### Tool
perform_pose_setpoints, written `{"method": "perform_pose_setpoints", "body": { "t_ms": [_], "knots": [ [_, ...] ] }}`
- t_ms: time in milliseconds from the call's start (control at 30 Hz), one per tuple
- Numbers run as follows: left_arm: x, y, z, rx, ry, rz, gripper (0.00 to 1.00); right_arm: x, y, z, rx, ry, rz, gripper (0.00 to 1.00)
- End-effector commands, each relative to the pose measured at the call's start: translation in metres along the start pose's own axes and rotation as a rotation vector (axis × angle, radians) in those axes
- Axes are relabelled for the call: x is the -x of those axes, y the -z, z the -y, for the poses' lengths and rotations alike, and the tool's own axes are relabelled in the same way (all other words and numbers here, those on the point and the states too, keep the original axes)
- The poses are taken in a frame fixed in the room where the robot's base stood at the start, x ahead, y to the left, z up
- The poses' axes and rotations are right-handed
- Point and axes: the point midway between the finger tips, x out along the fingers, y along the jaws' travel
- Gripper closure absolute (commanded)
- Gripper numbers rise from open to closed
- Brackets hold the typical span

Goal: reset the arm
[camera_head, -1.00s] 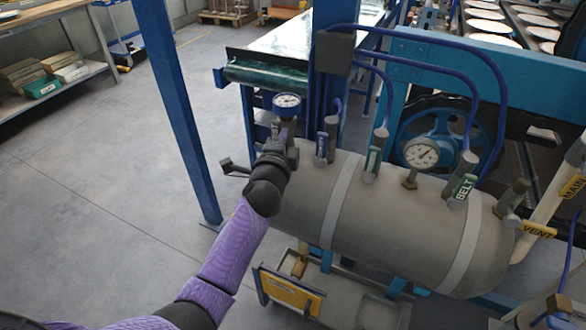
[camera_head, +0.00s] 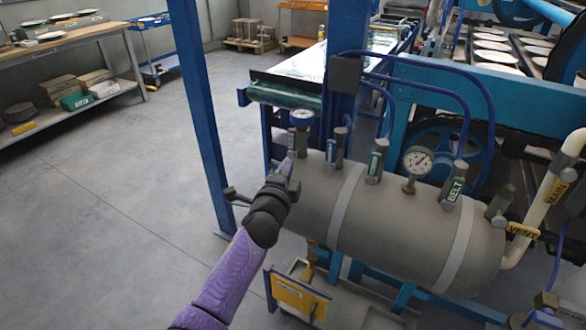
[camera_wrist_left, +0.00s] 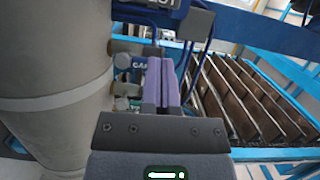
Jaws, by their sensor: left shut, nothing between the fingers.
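My left gripper (camera_head: 287,168) is at the left end of the grey tank (camera_head: 402,215), just below the small gauge (camera_head: 301,117). Its purple fingers (camera_wrist_left: 162,82) are closed together with nothing between them in the left wrist view. The forearm, purple and black, comes up from the bottom of the head view. Whether the gripper touches the tank or its fittings cannot be told. My right gripper is out of view.
Along the tank's top stand labelled valves, among them the BELT valve (camera_head: 453,188), and a larger gauge (camera_head: 417,161). A blue post (camera_head: 199,110) stands left of the arm. A yellow-fronted box (camera_head: 298,298) is below. Open floor (camera_head: 100,190) lies to the left.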

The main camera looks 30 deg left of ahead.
Motion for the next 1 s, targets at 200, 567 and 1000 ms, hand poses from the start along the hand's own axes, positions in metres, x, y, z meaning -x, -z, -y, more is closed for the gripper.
{"method": "perform_pose_setpoints", "body": {
  "t_ms": [200,567,1000],
  "knots": [
    [0.000,-0.001,0.000,0.000,0.000,0.000,1.00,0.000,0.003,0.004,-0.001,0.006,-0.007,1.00],
    [0.011,-0.001,-0.042,0.063,-0.101,-0.001,1.00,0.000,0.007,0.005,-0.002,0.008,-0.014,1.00],
    [0.316,-0.032,-0.367,0.688,-1.053,0.462,1.00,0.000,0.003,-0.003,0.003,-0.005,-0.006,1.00]
  ]
}}
